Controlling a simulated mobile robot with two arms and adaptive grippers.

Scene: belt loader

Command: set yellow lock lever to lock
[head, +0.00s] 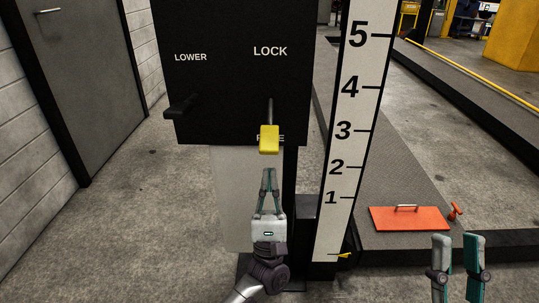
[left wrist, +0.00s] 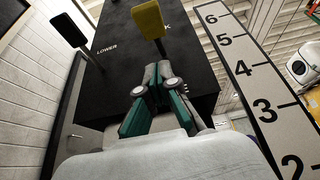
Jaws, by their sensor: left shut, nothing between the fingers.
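The yellow lock lever (head: 269,139) hangs from the black control panel (head: 225,60). Its handle points down, away from the LOCK label (head: 270,51) and over a lower, partly covered label. My left gripper (head: 268,170) is just below the yellow handle, fingers pointing up, shut and empty, with a small gap to the handle. In the left wrist view the yellow handle (left wrist: 148,19) shows beyond my left fingertips (left wrist: 158,68). My right gripper (head: 457,237) is at the lower right, its two fingers apart with nothing between them.
A black lever (head: 182,106) sits under the LOWER label at the panel's left. A numbered white scale (head: 347,130) stands right of the panel. An orange plate with a handle (head: 410,218) lies on the platform at right. Open floor lies left of the panel.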

